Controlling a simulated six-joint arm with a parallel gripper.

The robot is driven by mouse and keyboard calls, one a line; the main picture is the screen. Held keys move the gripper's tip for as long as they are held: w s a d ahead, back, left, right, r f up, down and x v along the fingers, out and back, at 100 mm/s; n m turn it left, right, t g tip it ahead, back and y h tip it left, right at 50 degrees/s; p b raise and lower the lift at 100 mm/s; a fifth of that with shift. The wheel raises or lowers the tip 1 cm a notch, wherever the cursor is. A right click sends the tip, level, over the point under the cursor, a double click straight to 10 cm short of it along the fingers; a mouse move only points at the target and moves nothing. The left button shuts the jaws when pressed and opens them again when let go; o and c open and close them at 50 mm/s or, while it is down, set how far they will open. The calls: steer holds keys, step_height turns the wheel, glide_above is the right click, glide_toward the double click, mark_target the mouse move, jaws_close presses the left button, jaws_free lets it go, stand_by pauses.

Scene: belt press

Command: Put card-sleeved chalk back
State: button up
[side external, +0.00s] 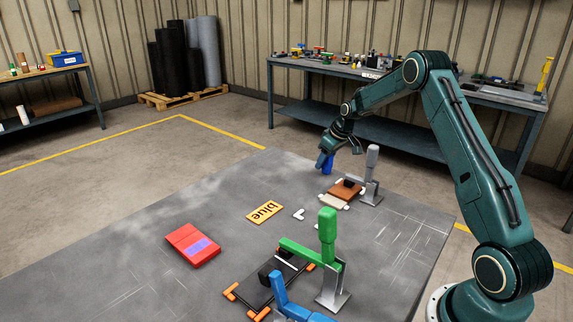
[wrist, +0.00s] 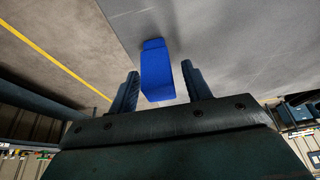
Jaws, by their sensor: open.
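A blue block (side external: 326,162) stands near the far edge of the grey table (side external: 205,195); it may be the sleeved chalk, but no card sleeve can be made out. It also shows in the wrist view (wrist: 156,75) as an upright box between the fingers. My gripper (wrist: 160,72) is open around it, with small gaps on both sides; I cannot tell whether a finger touches it. In the side view my gripper (side external: 338,156) is low over the table at the block. An orange card marked "blue" (side external: 265,211) lies flat mid-table.
A grey toggle clamp (side external: 372,175) beside a brown block (side external: 341,192) stands right of my gripper. A green clamp (side external: 328,240) and a blue clamp (side external: 290,304) stand nearer. A red case (side external: 192,244) and white L-shaped piece (side external: 299,214) lie on the table. The table's left part is clear.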

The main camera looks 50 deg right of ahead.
steer(key=v, duration=1.1)
steer(key=shift+s+r, duration=0.25)
steer(key=shift+r, duration=0.1)
steer(key=s+a+r, duration=0.5)
steer(key=a+r, duration=0.1)
steer(key=a, duration=0.4)
steer(key=s+a+r, duration=0.5)
steer(key=a+r, duration=0.1)
steer(key=a, duration=0.4)
steer(key=s+a, duration=0.3)
steer(key=s, duration=0.4)
steer(key=s+a+f, duration=0.1)
steer(key=s+a, duration=0.3)
steer(key=s, duration=0.3)
steer(key=s+a+f+t, duration=0.1)
steer(key=s+a, duration=0.3)
steer(key=s, duration=0.3)
